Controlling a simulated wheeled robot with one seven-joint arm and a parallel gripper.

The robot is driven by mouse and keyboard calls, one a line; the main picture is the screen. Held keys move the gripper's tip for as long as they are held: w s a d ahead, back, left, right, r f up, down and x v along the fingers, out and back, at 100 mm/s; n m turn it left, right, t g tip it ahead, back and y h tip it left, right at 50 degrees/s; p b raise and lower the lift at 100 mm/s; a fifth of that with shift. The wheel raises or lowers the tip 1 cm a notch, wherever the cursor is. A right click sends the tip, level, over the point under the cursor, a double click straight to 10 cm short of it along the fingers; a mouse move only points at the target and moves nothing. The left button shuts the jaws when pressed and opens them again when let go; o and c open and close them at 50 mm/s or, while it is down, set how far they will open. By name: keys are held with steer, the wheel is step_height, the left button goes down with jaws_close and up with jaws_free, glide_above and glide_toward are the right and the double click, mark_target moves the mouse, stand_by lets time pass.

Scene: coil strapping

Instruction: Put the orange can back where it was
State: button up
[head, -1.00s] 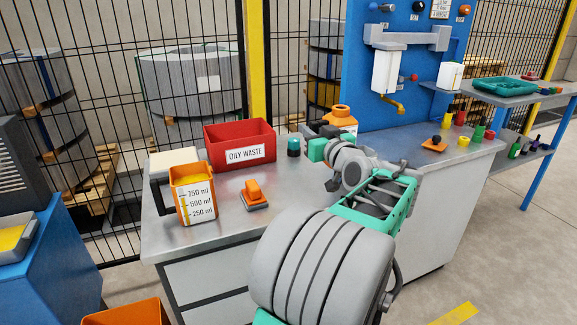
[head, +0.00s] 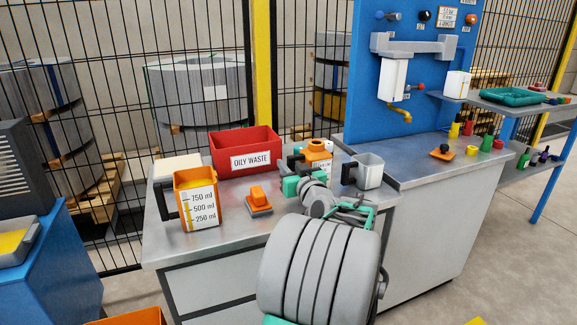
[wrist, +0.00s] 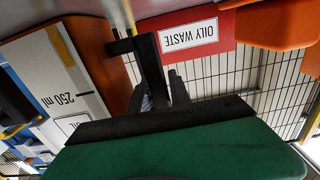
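The orange can (head: 318,153), with an orange top, a pale label and a black handle, is over the bench right of the red bin in the head view. My gripper (head: 296,172) is at its left side, at the handle. In the wrist view the can's orange side and white "250 ml" scale (wrist: 65,80) fill the left. Its black handle (wrist: 149,65) runs between my finger tips (wrist: 164,92), which are closed on it. The can's base is hidden behind my arm, so I cannot tell whether it touches the bench.
The red OILY WASTE bin (head: 241,148) stands at the back of the bench (head: 225,243). An orange measuring jug (head: 196,200) and an orange-and-grey item (head: 258,200) are left of my gripper. A grey cup (head: 369,171) stands right of the can.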

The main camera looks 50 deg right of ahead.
steer(key=shift+o, duration=1.4)
steer(key=shift+r, duration=0.2)
steer(key=shift+s+f+p, duration=0.15)
steer(key=shift+p, duration=0.25)
steer(key=v, duration=0.7)
steer(key=shift+s+a+f, duration=0.2)
steer(key=shift+s+f, duration=0.05)
